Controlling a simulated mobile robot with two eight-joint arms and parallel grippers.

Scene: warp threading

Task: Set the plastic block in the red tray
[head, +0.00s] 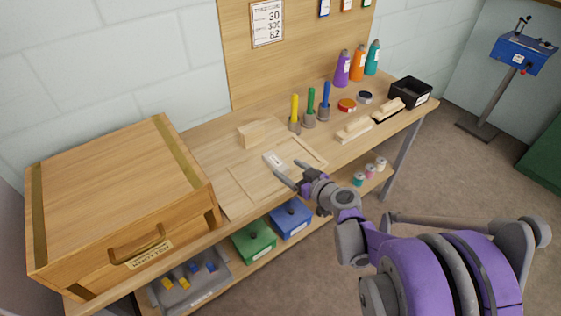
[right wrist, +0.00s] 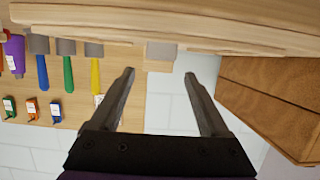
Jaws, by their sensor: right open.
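A small whitish piece (head: 274,160) lies on the bench top just beyond my right gripper (head: 287,173); I cannot tell if it is the plastic block. A pale wood-coloured block (head: 258,132) stands farther back, near the wall. A pale block (right wrist: 160,51) also shows between the fingers in the right wrist view, but beyond them. I see no red tray in either view. My left gripper is not in view.
A large wooden box (head: 120,190) fills the left of the bench (head: 215,165). Yellow, green and blue handled tools (head: 310,105) stand at the back. A black tray (head: 410,92) is at the right end. Green (head: 253,238) and blue (head: 291,217) bins and a grey tray (head: 205,293) sit below.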

